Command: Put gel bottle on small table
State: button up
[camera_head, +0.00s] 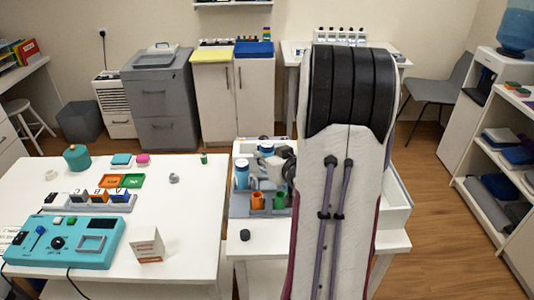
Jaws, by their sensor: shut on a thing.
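My gripper (277,162) shows only as a dark part left of my arm, which hides the rest. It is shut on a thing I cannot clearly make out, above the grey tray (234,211). A white container with a blue top (266,149) is right beside it; I cannot tell whether they touch. A blue-and-white bottle (241,175) stands in the tray's left part. I cannot tell which is the gel bottle. The tray is on a white table (258,275) in the middle; another white table (180,225) stands at left. I cannot tell which is the small table.
An orange cup (257,201) and a green cup (279,200) stand in the tray. A black knob-like piece (245,235) lies in front. The left table holds a teal control panel (65,242) and a small box (147,245); its right middle is mostly clear.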

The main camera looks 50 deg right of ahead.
jog(key=shift+f, duration=3.05)
jog(key=shift+f, duration=0.35)
jog(key=o, duration=1.4)
jog(key=shift+c, duration=0.2)
jog(key=shift+s, duration=0.15)
jog(key=shift+v, duration=3.65)
jog(key=shift+r, duration=0.15)
